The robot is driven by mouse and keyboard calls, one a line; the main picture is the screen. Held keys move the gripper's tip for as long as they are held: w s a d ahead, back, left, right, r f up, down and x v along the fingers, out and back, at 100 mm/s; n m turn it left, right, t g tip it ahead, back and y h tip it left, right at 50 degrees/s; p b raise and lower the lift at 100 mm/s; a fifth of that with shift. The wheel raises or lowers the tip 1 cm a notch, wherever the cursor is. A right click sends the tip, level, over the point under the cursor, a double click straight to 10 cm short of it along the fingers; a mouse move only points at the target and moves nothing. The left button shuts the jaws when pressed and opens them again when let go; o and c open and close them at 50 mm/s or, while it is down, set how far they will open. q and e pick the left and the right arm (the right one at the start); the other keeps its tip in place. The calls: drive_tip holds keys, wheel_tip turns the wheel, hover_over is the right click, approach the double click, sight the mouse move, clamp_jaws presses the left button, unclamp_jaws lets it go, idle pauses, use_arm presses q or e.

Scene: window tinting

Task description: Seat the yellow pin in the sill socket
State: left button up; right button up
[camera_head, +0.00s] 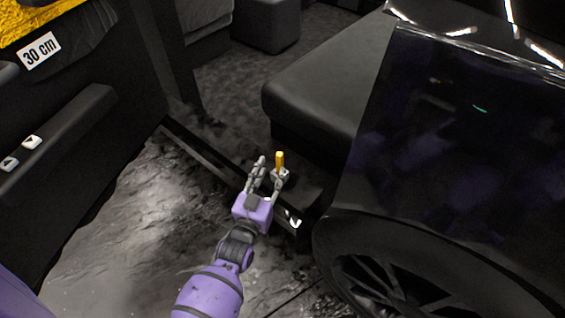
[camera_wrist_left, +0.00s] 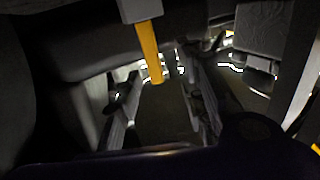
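The yellow pin (camera_head: 280,161) stands upright over the dark door sill (camera_head: 216,157), its lower end at a small light-grey block (camera_head: 279,174). I take this block for the sill socket; how deep the pin sits is hidden. In the left wrist view the pin (camera_wrist_left: 150,50) extends down the picture from the grey block (camera_wrist_left: 139,9) at the top edge. My left gripper (camera_head: 270,168) is by the pin with its fingers spread. The wrist view shows a gap between the fingers, with the pin's free end near it; I see no clear contact. My right gripper is not in view.
The black seat (camera_head: 325,85) lies behind the pin. The rear body panel and wheel (camera_head: 385,275) are close on the right. The open door (camera_head: 60,150) with a "30 cm" label (camera_head: 39,50) stands left. Bare ground (camera_head: 155,215) lies between door and sill.

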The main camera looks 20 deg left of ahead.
sight(279, 164)
use_arm(q)
drive_tip(key=w, duration=0.1)
drive_tip(key=w+b, duration=0.1)
drive_tip(key=w, duration=0.1)
drive_tip(key=w+f, duration=0.1)
drive_tip(key=shift+w+d+b, duration=0.35)
drive_tip(key=shift+w, duration=0.6)
drive_tip(key=shift+r, duration=0.15)
clamp_jaws()
